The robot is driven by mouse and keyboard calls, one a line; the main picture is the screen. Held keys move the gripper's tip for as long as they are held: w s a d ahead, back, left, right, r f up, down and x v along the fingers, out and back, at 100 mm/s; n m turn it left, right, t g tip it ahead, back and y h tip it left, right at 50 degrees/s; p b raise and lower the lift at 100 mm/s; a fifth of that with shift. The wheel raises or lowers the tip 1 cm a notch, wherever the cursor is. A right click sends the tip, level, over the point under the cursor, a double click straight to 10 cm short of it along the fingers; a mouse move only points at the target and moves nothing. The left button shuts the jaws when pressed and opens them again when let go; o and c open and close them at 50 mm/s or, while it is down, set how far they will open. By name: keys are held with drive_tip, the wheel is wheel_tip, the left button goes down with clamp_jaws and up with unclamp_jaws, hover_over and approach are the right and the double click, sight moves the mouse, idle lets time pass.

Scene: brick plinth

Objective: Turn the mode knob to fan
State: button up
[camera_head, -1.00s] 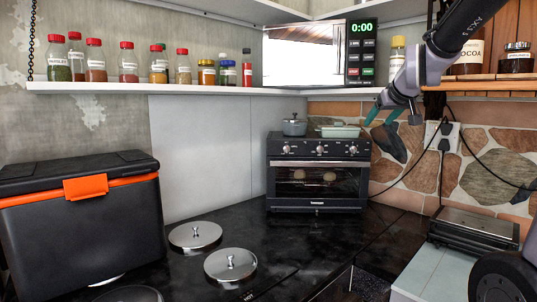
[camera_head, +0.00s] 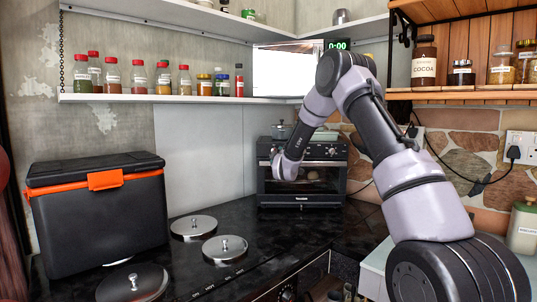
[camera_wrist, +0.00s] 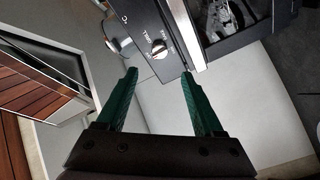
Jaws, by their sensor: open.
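The gripper's fingers do not show in the head view.
A pot (camera_head: 281,131) stands on the oven. A shelf with spice jars (camera_head: 160,98) runs above. Counter in front of the oven is clear.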

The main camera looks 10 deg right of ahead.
drive_tip(key=w, duration=1)
drive_tip(key=shift+d, duration=0.2)
clamp_jaws()
